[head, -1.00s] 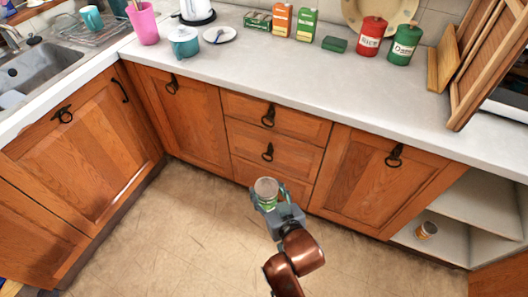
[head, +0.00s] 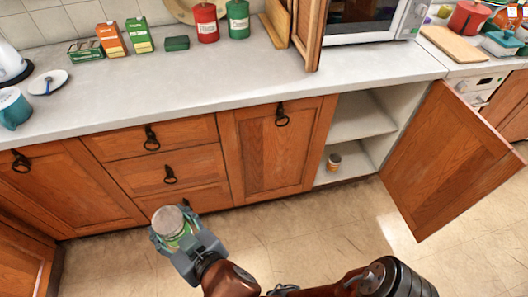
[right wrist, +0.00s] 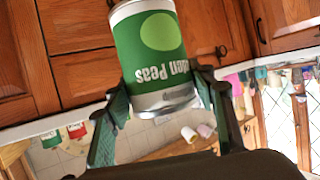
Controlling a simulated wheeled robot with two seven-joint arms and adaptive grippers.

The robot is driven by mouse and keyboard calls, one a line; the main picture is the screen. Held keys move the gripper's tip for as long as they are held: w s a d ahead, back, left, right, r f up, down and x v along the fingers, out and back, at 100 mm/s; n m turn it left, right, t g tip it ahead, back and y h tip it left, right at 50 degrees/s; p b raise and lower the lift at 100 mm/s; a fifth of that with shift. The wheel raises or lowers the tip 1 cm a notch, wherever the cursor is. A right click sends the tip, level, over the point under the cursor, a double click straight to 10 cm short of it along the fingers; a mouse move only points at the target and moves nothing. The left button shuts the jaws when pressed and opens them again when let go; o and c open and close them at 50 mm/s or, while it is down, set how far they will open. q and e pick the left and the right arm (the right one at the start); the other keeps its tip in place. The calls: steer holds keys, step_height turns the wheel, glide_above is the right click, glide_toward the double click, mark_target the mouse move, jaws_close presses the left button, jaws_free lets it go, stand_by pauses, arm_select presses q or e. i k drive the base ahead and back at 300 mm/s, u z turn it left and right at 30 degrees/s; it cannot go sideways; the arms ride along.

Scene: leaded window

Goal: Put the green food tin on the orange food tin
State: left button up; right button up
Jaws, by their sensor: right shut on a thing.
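My right gripper (head: 178,243) is shut on the green food tin (head: 172,224) and holds it in the air over the floor, in front of the drawers. The tin's grey end faces the head camera. In the right wrist view the green tin (right wrist: 157,55) sits between the two fingers, its label "Peas" upside down. The orange food tin (head: 334,161) stands on the bottom shelf of the open cupboard, well to the right of the gripper and farther back. My left gripper is not in view.
The cupboard door (head: 447,160) stands wide open on the right. A middle shelf (head: 352,117) hangs above the orange tin. The counter (head: 210,82) carries boxes, canisters and a microwave (head: 368,20). The floor (head: 330,225) in front of the cupboard is clear.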

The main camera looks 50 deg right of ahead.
mark_target(335, 157)
steer(key=u, duration=2.2)
steer(key=k, duration=0.9)
steer(key=z, duration=2.95)
steer(key=i, duration=0.5)
steer(key=u, duration=0.1)
